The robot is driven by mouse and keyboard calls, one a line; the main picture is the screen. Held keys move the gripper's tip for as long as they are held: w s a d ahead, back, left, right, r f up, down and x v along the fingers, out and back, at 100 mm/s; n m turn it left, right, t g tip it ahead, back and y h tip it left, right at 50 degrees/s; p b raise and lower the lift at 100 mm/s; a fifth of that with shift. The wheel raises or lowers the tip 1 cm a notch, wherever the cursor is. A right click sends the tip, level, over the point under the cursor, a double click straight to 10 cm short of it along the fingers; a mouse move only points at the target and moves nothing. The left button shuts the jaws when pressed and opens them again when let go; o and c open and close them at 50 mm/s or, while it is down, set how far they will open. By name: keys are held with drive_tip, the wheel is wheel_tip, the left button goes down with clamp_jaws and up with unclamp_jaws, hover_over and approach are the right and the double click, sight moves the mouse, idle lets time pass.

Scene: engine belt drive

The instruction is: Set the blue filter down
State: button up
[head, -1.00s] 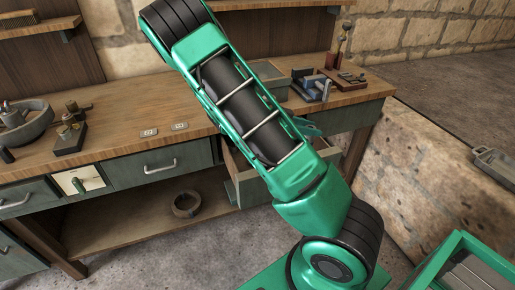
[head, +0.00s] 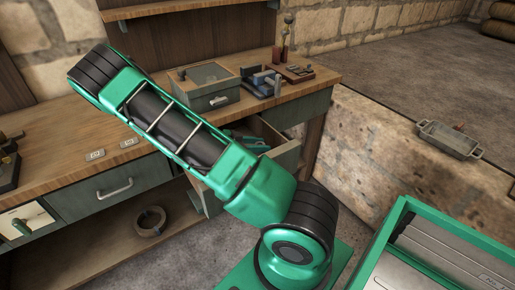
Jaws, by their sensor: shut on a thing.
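I do not see the blue filter in the head view. My gripper is not in view either. My green arm rises from the lower right to a dark joint at the upper left, and its far end is out of sight behind it or beyond it. A teal shape (head: 246,141) shows partly behind my arm at the open drawer (head: 286,157); I cannot tell what it is.
The wooden workbench (head: 55,140) carries a grey-green box (head: 208,93), a small blue-grey vise (head: 262,82) and a tool stand (head: 290,70). A ring (head: 149,221) lies on the lower shelf. A metal tray (head: 449,140) rests on the stone ledge at right.

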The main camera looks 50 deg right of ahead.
drive_tip(key=shift+f, duration=0.65)
drive_tip(key=o, duration=1.2)
drive_tip(key=shift+c, duration=0.2)
drive_tip(key=shift+v, duration=3.8)
drive_tip(key=shift+s+r, duration=0.1)
drive_tip(key=s+d+r+n+y, duration=0.3)
drive_tip(key=s+d+r+y, duration=0.1)
drive_tip(key=s+r+y, duration=0.15)
drive_tip(key=s+a+r+n+t+y, duration=0.4)
drive_tip(key=s+a+r+n+y, duration=0.3)
drive_tip(key=s+a+r+n, duration=0.5)
drive_tip(key=s+a+r, duration=0.3)
drive_tip(key=s+a, duration=0.2)
drive_tip(key=shift+s+n+t, duration=0.3)
drive_tip(key=shift+s, duration=0.05)
